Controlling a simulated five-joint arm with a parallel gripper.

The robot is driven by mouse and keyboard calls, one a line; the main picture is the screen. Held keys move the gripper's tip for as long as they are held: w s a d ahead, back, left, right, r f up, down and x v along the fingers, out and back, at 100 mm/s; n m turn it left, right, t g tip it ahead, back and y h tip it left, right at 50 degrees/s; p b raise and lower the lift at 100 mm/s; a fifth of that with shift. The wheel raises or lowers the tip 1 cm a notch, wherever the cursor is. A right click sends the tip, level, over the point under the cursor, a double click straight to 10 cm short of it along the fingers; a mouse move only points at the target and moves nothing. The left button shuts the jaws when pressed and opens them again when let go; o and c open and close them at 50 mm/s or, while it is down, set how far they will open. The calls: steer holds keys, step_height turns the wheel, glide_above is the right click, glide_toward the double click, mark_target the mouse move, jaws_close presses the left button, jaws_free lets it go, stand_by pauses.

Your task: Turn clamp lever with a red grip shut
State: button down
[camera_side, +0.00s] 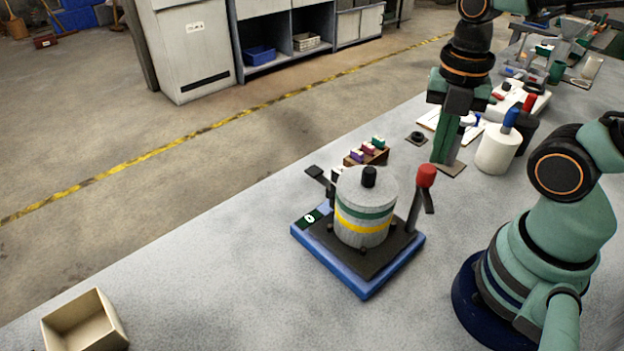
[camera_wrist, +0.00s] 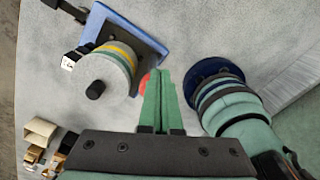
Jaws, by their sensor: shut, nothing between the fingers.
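The clamp lever with a red grip (camera_side: 426,176) stands upright, leaning slightly, at the right side of a blue-edged base (camera_side: 366,289). In the wrist view its red grip (camera_wrist: 144,84) shows only in part, beside and behind my fingers. A grey canister (camera_side: 366,192) with green and yellow bands and a black knob stands on the base; it also shows in the wrist view (camera_wrist: 105,72). My gripper (camera_side: 447,160) is shut and empty, pointing down behind and right of the red grip in the side view. In the wrist view its green fingers (camera_wrist: 157,75) are together. Contact with the lever cannot be told.
A second, black-handled lever (camera_side: 320,175) is at the base's left. A small rack of coloured pieces (camera_side: 367,153) stands behind. A white jar (camera_side: 497,150) and other items crowd the back right. An open box (camera_side: 84,322) sits front left. The table between is clear.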

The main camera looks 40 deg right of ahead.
step_height(320, 180, up, 6)
steer(key=shift+f, duration=0.2)
stand_by(0.4)
step_height(320, 180, down, 6)
steer(key=w+a, duration=0.1)
steer(key=w, duration=0.1)
stand_by(0.7)
steer(key=shift+a, duration=0.1)
